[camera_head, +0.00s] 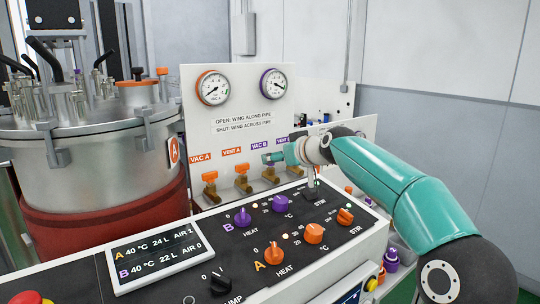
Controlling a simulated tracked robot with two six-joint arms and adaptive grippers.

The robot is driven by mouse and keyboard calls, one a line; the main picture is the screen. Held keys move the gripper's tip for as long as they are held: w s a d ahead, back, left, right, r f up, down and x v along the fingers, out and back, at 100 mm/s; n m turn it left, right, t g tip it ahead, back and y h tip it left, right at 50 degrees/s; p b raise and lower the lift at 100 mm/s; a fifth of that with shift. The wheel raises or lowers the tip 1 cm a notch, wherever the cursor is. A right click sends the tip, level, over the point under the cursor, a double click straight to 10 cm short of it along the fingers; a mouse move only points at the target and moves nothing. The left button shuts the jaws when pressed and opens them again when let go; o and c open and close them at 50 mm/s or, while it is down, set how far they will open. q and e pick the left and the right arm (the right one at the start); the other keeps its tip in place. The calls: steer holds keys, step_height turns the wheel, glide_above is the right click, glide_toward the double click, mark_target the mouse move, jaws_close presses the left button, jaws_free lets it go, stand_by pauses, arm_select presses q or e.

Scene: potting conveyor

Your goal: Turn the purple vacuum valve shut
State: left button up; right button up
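The purple vacuum valve stands under the VAC B label (259,145) on the white panel. Only its brass body (270,174) shows; its purple wing is hidden behind my gripper, so I cannot tell which way it is turned. My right gripper (271,158) reaches in from the right, with its fingertips at the top of this valve. I cannot tell whether it is shut on the wing or just beside it. My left gripper is not in view.
Orange VAC A (210,176) and VENT A (242,170) valves stand left of it. A control panel (180,230) with knobs lies in front. A steel vessel (95,165) stands left. Two gauges (213,88) (273,84) hang above.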

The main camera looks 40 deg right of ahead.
steer(key=shift+p+x, duration=0.55)
steer(key=shift+x, duration=2.15)
steer(key=c, duration=1.1)
steer(key=shift+d+f+y+b, duration=0.1)
steer(key=shift+f+y+b, duration=0.15)
steer(key=shift+b, duration=0.2)
steer(key=shift+c, duration=0.3)
steer(key=shift+r+n+y, duration=0.2)
steer(key=shift+n+y, duration=0.35)
steer(key=shift+n, duration=0.05)
